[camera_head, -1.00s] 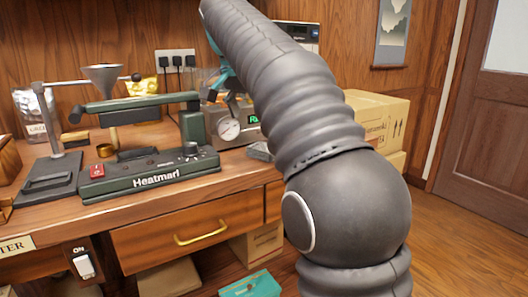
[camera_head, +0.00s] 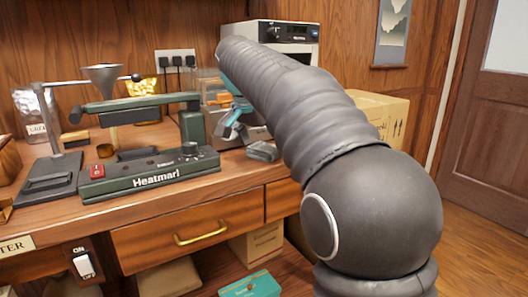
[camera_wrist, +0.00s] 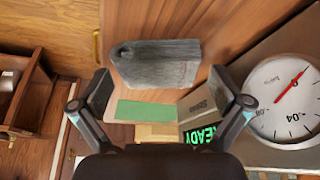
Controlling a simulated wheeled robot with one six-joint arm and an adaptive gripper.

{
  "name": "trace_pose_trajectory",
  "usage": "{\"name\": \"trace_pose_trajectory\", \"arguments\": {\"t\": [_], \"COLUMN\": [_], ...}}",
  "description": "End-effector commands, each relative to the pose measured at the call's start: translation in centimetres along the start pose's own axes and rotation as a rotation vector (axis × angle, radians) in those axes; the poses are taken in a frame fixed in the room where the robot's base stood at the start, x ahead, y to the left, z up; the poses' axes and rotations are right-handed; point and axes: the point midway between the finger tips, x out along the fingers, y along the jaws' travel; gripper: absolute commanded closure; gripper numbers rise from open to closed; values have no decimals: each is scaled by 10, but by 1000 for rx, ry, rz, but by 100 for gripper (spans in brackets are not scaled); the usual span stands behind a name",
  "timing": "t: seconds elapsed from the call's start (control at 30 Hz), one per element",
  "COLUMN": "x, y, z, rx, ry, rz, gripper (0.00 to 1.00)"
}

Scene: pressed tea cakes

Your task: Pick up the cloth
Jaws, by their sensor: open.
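The cloth (camera_head: 262,151) is a small grey folded bundle lying on the wooden counter, right of the green machine and near the counter's front edge. In the wrist view the grey cloth (camera_wrist: 155,62) lies ahead of my fingertips, in the upper middle of the picture. My gripper (camera_wrist: 160,90) is open and empty, its two fingers spread apart on either side. In the head view my gripper (camera_head: 230,128) hangs above the counter just left of the cloth, partly hidden by my arm.
A round gauge (camera_wrist: 290,95) stands close to the right of my gripper in the wrist view. The green sealing machine (camera_head: 150,172) is to the left on the counter. A drawer (camera_head: 188,228) is below. A teal box (camera_head: 250,286) and cartons stand lower down.

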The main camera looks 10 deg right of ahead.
Motion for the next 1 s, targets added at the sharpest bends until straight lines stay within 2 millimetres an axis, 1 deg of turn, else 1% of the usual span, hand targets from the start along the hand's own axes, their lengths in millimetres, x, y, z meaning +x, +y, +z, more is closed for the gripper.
{"name": "trace_pose_trajectory", "arguments": {"t": [0.03,0.07,0.1,0.17,0.2,0.23,0.33,0.37,0.57,0.73,0.87,1.0], "x": [0,0,0,0,0,0,0,0,0,-5,-17,-39], "y": [0,0,0,0,0,0,0,0,0,0,-1,-1], "z": [0,0,0,0,0,0,0,0,0,-2,-8,-17], "rx": [0,0,0,0,0,0,0,0,0,0,1,2], "ry": [0,0,0,0,0,0,0,0,0,0,2,2], "rz": [0,0,0,0,0,0,1,1,1,0,-2,-2], "gripper": [0,3,12,28,38,45,46,51,51,51,51,51]}}
